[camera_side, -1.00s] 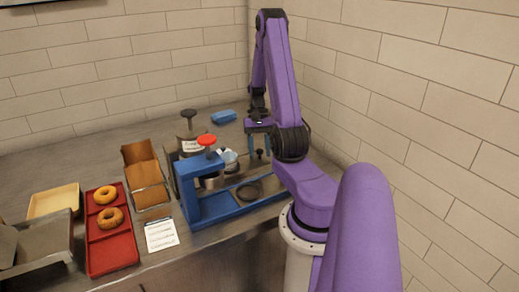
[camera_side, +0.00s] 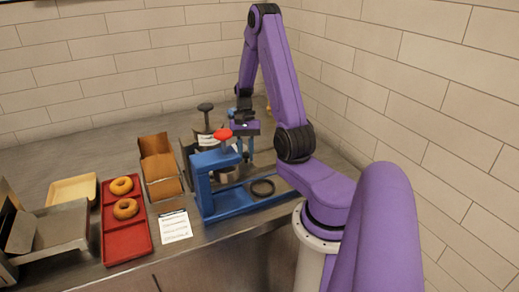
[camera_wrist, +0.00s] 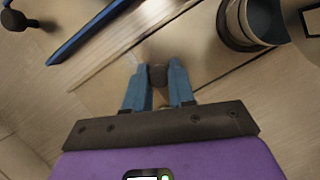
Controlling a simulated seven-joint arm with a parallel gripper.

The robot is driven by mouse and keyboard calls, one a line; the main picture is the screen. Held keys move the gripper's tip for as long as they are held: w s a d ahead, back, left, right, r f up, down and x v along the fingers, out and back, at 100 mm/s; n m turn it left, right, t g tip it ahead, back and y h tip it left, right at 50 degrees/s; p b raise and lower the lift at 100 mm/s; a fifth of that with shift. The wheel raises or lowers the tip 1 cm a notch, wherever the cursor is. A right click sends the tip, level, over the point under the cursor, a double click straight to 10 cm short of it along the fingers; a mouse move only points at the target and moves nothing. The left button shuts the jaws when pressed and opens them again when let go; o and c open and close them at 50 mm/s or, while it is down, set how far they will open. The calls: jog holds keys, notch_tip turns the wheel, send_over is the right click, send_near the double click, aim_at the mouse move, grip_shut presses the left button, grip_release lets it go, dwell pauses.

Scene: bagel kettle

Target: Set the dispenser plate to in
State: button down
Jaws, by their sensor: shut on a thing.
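The blue dispenser (camera_side: 207,185) stands on the counter, with a red knob (camera_side: 223,134) on top and a dark ring (camera_side: 262,188) on its low blue base. My gripper (camera_side: 245,154) is at the dispenser's back right side, pointing down. In the wrist view my gripper (camera_wrist: 158,84) has its two blue fingers shut on a dark round knob (camera_wrist: 157,74). I cannot tell how this knob joins the dispenser plate. The plate's position is not clear, as the gripper and frame hide part of it.
A red tray (camera_side: 125,241) with two bagels, a yellow tray (camera_side: 72,189), a brown box in a wire rack (camera_side: 160,170) and a white card (camera_side: 175,226) lie left of the dispenser. A dark-topped canister (camera_side: 206,122) stands behind it. The brick wall is close on the right.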

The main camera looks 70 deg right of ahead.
jog(key=shift+w+a, duration=0.15)
jog(key=shift+w, duration=0.1)
jog(key=c, duration=1)
grip_release()
jog(key=shift+d+r, duration=0.25)
jog(key=shift+r, duration=0.2)
jog(key=shift+v, duration=8.25)
jog(key=shift+a, duration=0.15)
